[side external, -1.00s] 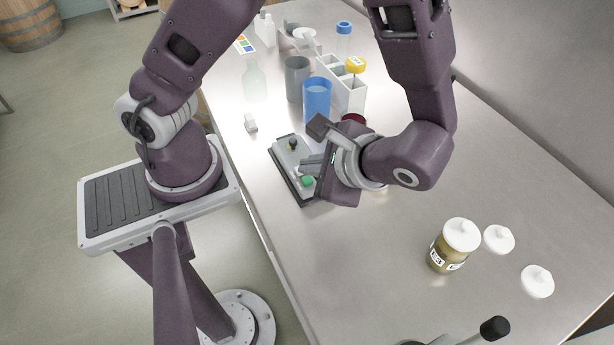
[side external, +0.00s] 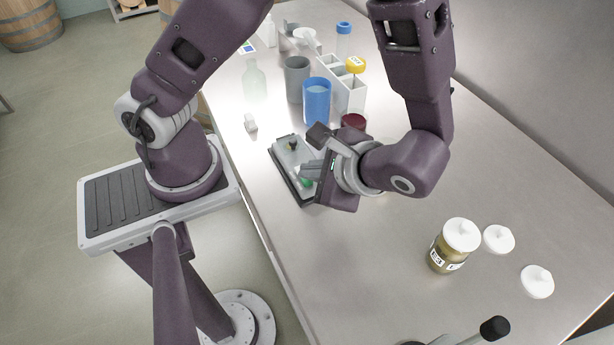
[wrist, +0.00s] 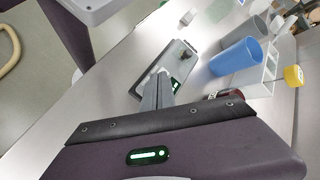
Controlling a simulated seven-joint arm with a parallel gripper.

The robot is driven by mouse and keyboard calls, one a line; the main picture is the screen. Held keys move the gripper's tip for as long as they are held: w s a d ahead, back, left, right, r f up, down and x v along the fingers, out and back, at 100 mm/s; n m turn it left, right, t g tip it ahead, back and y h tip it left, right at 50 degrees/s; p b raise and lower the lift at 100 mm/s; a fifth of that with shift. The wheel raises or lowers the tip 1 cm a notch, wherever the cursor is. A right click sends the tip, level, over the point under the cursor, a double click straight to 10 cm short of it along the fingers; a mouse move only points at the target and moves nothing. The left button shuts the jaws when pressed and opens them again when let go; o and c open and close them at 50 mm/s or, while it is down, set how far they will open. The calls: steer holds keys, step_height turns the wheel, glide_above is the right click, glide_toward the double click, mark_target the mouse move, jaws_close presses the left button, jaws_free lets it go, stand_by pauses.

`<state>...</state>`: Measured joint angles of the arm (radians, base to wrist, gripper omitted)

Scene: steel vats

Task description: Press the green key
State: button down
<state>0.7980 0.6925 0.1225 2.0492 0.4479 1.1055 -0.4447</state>
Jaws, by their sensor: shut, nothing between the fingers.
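The grey key panel (side external: 283,160) lies on the steel bench on a dark base. Its green key (side external: 307,184) is at the panel's near end, mostly covered by my gripper in the side view. My gripper (side external: 306,171) is shut and empty, with its fingertips low over that end of the panel. I cannot tell whether they touch the key. A dark knob (side external: 292,146) stands at the panel's far end.
A blue cup (side external: 317,101), a grey cup (side external: 297,78) and a white rack (side external: 349,96) stand beyond the panel. A dark red lid (side external: 353,121) is close behind my gripper. A jar (side external: 449,251) and white lids (side external: 498,239) stand at right.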

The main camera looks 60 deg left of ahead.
steer(key=shift+f, duration=0.25)
stand_by(0.5)
steer(key=shift+r, duration=0.85)
step_height(320, 180, up, 5)
steer(key=shift+r, duration=0.1)
stand_by(0.5)
step_height(320, 180, up, 5)
steer(key=n+h, duration=0.3)
steer(key=h, duration=0.2)
glide_above(310, 187)
steer(key=s+a, duration=0.1)
steer(key=a, duration=0.1)
steer(key=s+a+r+n+t+h, duration=0.1)
steer(key=s+r+n+t+h, duration=0.2)
steer(key=r+t, duration=0.4)
steer(key=shift+s+a+n+t+h, duration=0.3)
steer(key=shift+a+h, duration=0.05)
steer(key=shift+h, duration=0.15)
